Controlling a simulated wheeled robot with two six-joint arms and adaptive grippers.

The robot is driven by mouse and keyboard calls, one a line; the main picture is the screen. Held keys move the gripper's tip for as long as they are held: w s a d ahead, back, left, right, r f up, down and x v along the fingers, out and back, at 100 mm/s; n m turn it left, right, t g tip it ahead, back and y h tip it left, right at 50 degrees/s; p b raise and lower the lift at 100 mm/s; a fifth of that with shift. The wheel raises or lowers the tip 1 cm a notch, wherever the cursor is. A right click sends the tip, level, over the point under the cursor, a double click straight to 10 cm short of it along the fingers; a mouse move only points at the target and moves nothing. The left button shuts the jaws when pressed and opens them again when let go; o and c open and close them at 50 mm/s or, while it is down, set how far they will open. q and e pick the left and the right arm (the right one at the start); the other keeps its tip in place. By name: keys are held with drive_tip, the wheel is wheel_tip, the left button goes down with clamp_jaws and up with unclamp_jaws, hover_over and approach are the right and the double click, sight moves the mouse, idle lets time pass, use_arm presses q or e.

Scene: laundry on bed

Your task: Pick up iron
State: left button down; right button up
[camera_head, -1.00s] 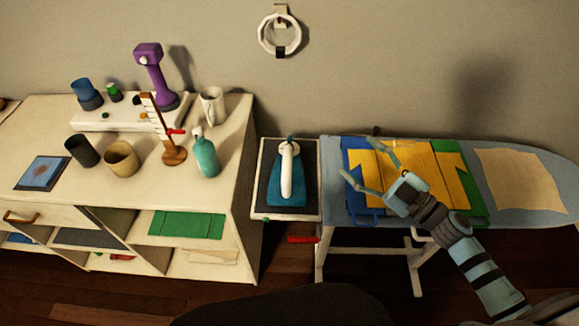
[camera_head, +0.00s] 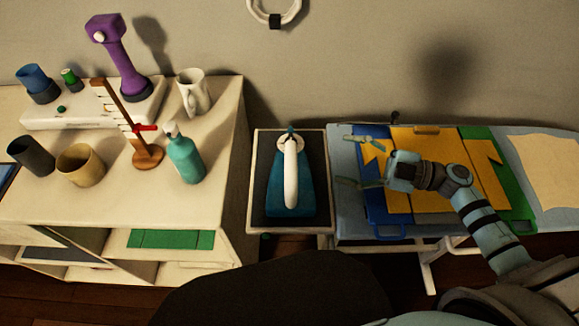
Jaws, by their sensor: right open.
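The iron (camera_head: 275,192) has a teal body and a white handle. It rests on a dark pad in a pale-edged tray (camera_head: 255,217) at the left end of the ironing board. My right gripper (camera_head: 361,162) is open and empty. Its fingers point left toward the iron, over the left side of the folding board, with a clear gap between them and the iron. My left gripper is not in view.
A white cabinet (camera_head: 220,130) stands left of the iron, carrying a teal bottle (camera_head: 186,158), a white mug (camera_head: 193,92) and a purple device (camera_head: 122,60). The ironing board (camera_head: 345,150) bears a blue folding board (camera_head: 380,222) with a yellow garment (camera_head: 415,200).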

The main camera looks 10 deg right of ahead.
sight(296, 151)
drive_tip(key=x, duration=0.4)
drive_tip(key=s+x, duration=0.1)
drive_tip(key=x, duration=0.3)
drive_tip(key=a+x, duration=0.1)
drive_tip(key=x, duration=0.3)
drive_tip(key=shift+s+d+r+p, duration=0.1)
drive_tip(key=shift+s+r+p, duration=0.25)
drive_tip(key=shift+r+p, duration=0.05)
drive_tip(key=shift+w+d, duration=0.15)
drive_tip(key=shift+d, duration=0.1)
drive_tip(key=c, duration=0.8)
drive_tip(key=shift+d+f, duration=0.1)
drive_tip(key=c, duration=0.6)
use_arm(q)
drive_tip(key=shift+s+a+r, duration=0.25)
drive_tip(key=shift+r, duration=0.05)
use_arm(e)
clamp_jaws()
